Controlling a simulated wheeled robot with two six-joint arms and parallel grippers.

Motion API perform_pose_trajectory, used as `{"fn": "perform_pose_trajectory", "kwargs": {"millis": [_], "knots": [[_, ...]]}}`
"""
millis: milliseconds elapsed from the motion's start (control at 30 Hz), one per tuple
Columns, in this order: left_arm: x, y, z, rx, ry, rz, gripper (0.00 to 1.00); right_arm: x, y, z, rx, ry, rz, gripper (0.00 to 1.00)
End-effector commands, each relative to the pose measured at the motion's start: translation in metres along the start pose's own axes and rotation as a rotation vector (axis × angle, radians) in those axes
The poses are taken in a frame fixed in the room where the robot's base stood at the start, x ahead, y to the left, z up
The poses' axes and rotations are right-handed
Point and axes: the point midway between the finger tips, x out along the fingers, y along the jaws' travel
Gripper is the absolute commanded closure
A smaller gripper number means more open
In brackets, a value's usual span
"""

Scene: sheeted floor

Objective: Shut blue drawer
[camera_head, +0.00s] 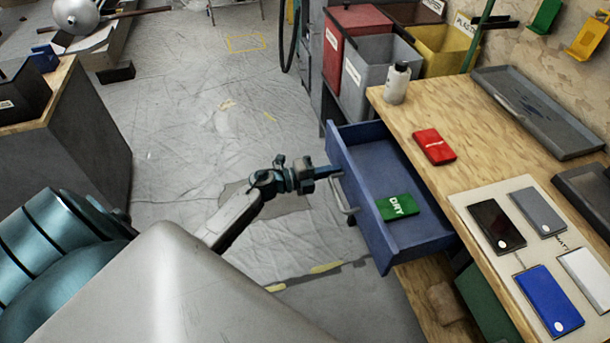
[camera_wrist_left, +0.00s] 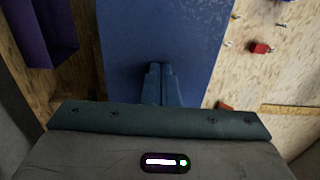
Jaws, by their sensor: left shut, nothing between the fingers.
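The blue drawer (camera_head: 362,200) stands pulled out from under the wooden workbench. Its silver handle (camera_head: 343,196) is on the front panel, facing left. A green box marked DRY (camera_head: 397,207) lies inside it. My left gripper (camera_head: 334,172) is shut and empty, with its fingertips at the drawer's front panel near the upper part of the handle. I cannot tell whether they touch it. In the left wrist view the shut fingers (camera_wrist_left: 160,84) point at a broad blue surface, which looks like the drawer front (camera_wrist_left: 165,30). My right gripper is not in view.
The workbench top (camera_head: 420,105) holds a white bottle (camera_head: 397,83), a red box (camera_head: 434,147), a grey tray (camera_head: 535,112) and a mat with several flat devices. Red, grey and yellow bins (camera_head: 375,75) stand behind. The sheeted floor (camera_head: 190,140) left of the drawer is mostly clear.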

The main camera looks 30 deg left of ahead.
Motion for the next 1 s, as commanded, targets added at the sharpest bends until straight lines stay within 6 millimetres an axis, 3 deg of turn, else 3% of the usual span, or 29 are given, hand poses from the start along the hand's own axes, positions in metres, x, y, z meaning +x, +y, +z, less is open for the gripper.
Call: {"fn": "perform_pose_trajectory", "kwargs": {"millis": [33, 200, 500, 700, 1000], "knots": [[0.017, -0.003, 0.0, -0.001, -0.001, -0.007, 1.0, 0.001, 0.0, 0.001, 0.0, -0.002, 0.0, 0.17], [0.064, -0.003, 0.0, -0.002, 0.001, -0.007, 1.0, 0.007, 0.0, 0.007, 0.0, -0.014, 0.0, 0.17], [0.131, -0.001, 0.0, -0.001, 0.001, -0.004, 1.0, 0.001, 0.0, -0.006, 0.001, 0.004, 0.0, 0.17], [0.158, -0.001, 0.0, 0.0, 0.001, -0.002, 1.0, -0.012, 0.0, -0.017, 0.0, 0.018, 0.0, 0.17], [0.173, -0.001, 0.0, 0.002, 0.0, -0.001, 1.0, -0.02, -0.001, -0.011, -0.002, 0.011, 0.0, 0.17]]}}
